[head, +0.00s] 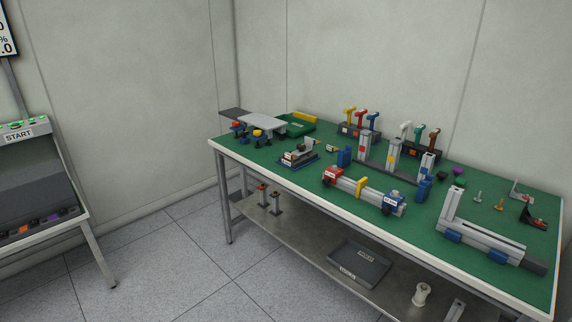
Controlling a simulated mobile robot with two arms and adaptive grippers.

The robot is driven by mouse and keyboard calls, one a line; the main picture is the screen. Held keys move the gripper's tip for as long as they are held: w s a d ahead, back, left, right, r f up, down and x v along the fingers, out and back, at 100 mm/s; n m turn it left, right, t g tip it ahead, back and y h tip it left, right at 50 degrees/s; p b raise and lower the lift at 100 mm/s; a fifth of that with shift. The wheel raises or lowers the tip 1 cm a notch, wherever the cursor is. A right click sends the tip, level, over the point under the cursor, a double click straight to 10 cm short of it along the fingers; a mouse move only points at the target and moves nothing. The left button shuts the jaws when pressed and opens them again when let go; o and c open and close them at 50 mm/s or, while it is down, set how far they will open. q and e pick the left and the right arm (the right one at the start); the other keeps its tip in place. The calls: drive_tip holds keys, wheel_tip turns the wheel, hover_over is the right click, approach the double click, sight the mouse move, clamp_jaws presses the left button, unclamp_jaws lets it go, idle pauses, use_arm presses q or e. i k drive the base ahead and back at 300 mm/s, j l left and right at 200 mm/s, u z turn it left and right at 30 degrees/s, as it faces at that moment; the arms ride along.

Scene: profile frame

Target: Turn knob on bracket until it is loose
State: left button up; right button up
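Neither of my grippers shows in the head view. A small grey angled bracket (521,193) stands at the right end of the green table top. A black bracket with a red part (532,218) is just in front of it. Which bracket carries the knob is too small to tell. An aluminium profile piece with a red end block, a yellow clamp and a blue end block (362,190) lies at the table's front middle. An L-shaped profile assembly (484,238) with blue parts lies at the front right.
The workbench (425,228) is crowded. Handled tools stand in racks (359,130) at the back. A profile frame with upright posts (394,156) is mid-table. A dark tray (358,265) lies on the lower shelf. A START console (20,135) stands left; the floor between is clear.

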sight(301, 148)
drive_tip(key=i+j+z, duration=0.15)
drive_tip(key=i, duration=0.3)
drive_tip(key=i+j+z, duration=0.1)
drive_tip(key=i, duration=0.35)
drive_tip(key=i+j+z, duration=0.15)
drive_tip(key=i+j, duration=0.15)
drive_tip(key=i+j+z, duration=0.1)
drive_tip(key=i+j, duration=0.15)
drive_tip(key=i, duration=0.3)
